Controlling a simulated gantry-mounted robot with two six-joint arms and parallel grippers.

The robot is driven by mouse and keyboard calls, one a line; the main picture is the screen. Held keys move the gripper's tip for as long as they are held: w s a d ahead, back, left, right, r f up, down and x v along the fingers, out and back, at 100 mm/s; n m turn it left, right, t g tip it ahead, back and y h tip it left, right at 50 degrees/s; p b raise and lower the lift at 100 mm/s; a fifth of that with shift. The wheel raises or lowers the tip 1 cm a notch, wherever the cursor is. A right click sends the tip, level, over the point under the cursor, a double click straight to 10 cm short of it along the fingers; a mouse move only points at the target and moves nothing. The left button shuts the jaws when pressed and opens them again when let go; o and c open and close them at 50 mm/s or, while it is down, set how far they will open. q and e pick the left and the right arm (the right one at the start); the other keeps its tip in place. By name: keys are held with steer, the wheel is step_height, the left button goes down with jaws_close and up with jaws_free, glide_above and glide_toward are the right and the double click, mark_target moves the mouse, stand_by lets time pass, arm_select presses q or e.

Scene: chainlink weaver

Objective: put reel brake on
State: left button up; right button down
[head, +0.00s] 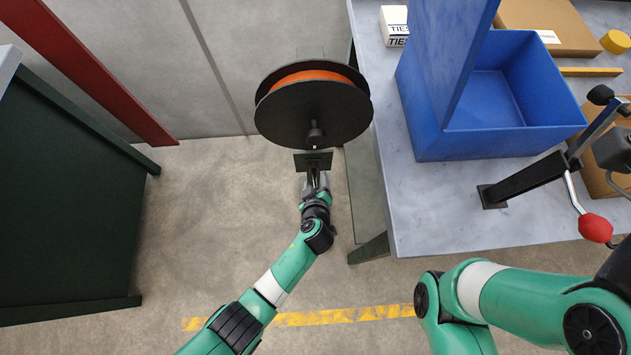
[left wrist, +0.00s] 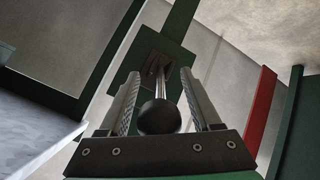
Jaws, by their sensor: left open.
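The reel (head: 313,112) has black round flanges with orange material wound between them, and stands at top centre in the head view. Just below it is a small dark green plate (head: 313,160), which also shows in the left wrist view (left wrist: 158,62). A short metal lever with a black ball knob (left wrist: 159,117) comes out from this plate. I take it to be the brake lever. My left gripper (head: 312,180) is open, its two fingers (left wrist: 160,78) on either side of the lever and knob, with gaps visible. My right gripper is outside the view; only its arm shows.
A grey table (head: 440,225) stands right of the reel, with a blue bin (head: 490,140), a TIES box (head: 394,25), a cardboard box (head: 550,22) and a red-knobbed lever (head: 595,227). A dark green cabinet (head: 65,200) and red post (head: 90,70) stand left. Floor between is clear.

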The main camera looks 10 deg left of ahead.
arm_select(q)
jaws_close()
stand_by(1.3)
